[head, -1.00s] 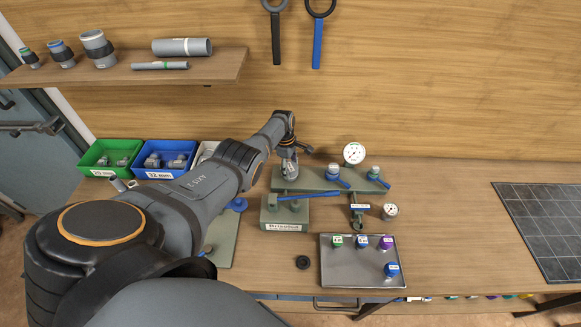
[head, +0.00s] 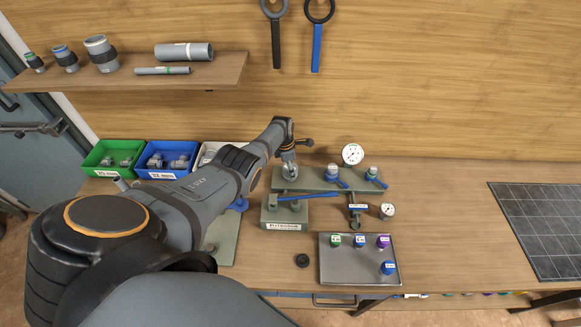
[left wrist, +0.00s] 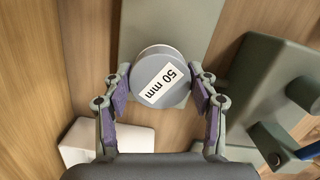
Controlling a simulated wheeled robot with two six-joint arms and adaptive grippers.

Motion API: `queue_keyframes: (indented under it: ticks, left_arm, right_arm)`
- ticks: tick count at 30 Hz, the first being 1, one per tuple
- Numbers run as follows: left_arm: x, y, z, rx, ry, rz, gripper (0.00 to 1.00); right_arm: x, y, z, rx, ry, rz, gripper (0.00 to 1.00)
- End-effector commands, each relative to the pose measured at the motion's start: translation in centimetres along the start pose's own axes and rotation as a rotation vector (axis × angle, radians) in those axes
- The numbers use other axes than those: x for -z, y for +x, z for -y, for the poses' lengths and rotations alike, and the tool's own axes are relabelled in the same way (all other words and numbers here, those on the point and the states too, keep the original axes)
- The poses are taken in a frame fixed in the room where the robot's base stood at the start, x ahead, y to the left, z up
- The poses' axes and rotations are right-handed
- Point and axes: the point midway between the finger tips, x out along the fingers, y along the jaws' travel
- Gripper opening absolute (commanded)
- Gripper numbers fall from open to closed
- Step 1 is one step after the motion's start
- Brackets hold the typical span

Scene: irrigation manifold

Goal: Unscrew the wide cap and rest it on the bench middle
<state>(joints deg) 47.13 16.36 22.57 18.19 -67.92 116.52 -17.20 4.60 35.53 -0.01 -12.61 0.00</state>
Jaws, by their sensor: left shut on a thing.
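The wide cap (left wrist: 160,76) is grey and round with a "50 mm" label, seen from above in the left wrist view. My left gripper (left wrist: 158,90) is shut on it, with a purple-padded finger at each side. Under it is the grey-green manifold plate (left wrist: 185,22). In the head view my left gripper (head: 288,170) is at the left end of the manifold (head: 312,181), and the cap is mostly hidden there. I cannot tell whether the cap is still touching its port. The wooden bench (head: 450,225) has bare middle areas. My right gripper is not in view.
A metal tray (head: 345,268) holds several small coloured caps. A black ring (head: 302,260) lies left of it. A green stand (head: 284,216) with a blue handle is in front of the manifold. Gauges (head: 352,154) stand behind and right. A dark grid panel (head: 540,230) lies far right.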

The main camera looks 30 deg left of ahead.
Motion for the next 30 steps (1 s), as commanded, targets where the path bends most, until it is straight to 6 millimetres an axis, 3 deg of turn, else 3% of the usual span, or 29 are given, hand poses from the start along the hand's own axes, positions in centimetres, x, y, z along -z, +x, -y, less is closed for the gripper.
queue_keyframes:
  ticks: [4,14,22,29,30]
  left_arm:
    - [0.3,0.19,0.08,-0.016,-0.151,-0.006,0.21]
    - [0.32,0.23,0.11,-0.021,-0.199,-0.007,0.21]
    - [0.32,0.24,0.17,-0.063,-0.541,-0.008,0.21]
    - [0.35,0.26,0.18,-0.065,-0.569,-0.009,0.21]
    - [0.35,0.26,0.18,-0.065,-0.568,-0.009,0.61]
  right_arm:
    - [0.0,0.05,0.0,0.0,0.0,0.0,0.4]
    - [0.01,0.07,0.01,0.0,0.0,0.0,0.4]
    - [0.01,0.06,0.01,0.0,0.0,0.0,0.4]
    - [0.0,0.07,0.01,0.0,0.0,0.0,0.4]
    - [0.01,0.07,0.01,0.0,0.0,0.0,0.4]
